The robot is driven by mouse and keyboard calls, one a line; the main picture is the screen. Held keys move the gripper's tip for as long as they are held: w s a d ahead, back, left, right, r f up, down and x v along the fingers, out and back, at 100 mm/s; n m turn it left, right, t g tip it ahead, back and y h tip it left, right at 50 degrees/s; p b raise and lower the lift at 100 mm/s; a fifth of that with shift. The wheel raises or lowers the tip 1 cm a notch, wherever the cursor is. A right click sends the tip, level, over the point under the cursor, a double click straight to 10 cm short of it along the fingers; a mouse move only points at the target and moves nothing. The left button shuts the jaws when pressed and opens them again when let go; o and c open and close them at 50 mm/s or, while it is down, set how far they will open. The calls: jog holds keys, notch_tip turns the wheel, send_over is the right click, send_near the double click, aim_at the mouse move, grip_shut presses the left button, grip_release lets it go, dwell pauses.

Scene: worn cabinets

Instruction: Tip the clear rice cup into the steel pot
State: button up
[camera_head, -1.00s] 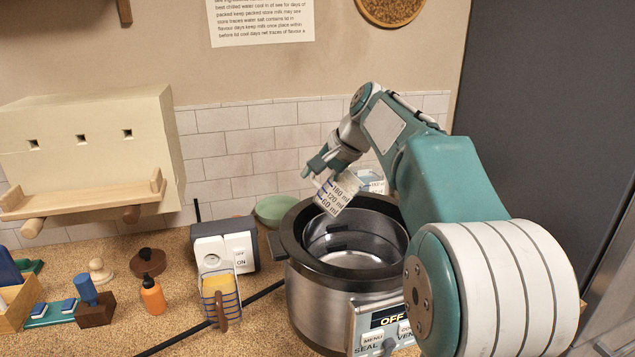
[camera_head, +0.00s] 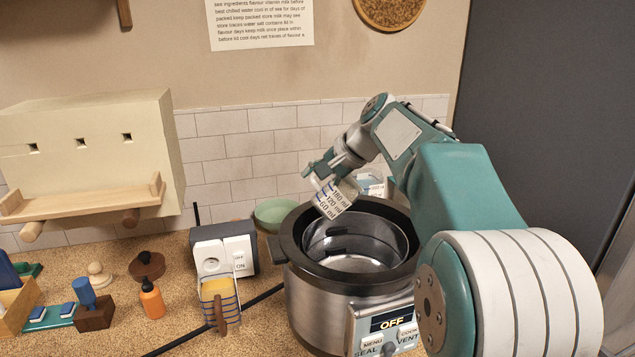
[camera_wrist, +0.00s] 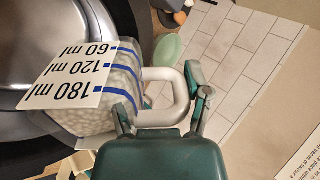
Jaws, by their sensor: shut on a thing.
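The clear rice cup (camera_head: 335,196) has a white scale label and blue marks; pale grains show inside it in the wrist view (camera_wrist: 88,122). My gripper (camera_head: 318,172) is shut on the cup's handle (camera_wrist: 172,98), which shows between the fingers in the wrist view. The cup is held tilted above the left rear part of the steel pot (camera_head: 318,302). The pot is open, with a dark rim, and its visible inner floor looks empty. No grains are seen falling. My arm and the cup hide part of the pot's far rim.
A switch box (camera_head: 223,252) and a wire holder with a yellow sponge (camera_head: 220,300) stand left of the pot. A green bowl (camera_head: 275,212) sits behind it. A black cable crosses the counter. The orange bottle (camera_head: 152,299) stands farther left.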

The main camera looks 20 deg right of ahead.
jog(key=shift+r+t+y, duration=0.2)
jog(key=shift+t+y, duration=0.2)
jog(key=shift+s, duration=0.1)
jog(key=shift+d+r+t+y, duration=0.15)
jog(key=shift+t+y, duration=0.25)
jog(key=shift+s, duration=0.1)
jog(key=shift+s+d+t+y, duration=0.1)
jog(key=shift+d+t+y, duration=0.05)
jog(key=shift+t+y, duration=0.25)
jog(key=shift+s+d+r+t+y, duration=0.15)
jog(key=shift+t+y, duration=0.25)
jog(key=shift+t, duration=0.1)
dwell(0.3)
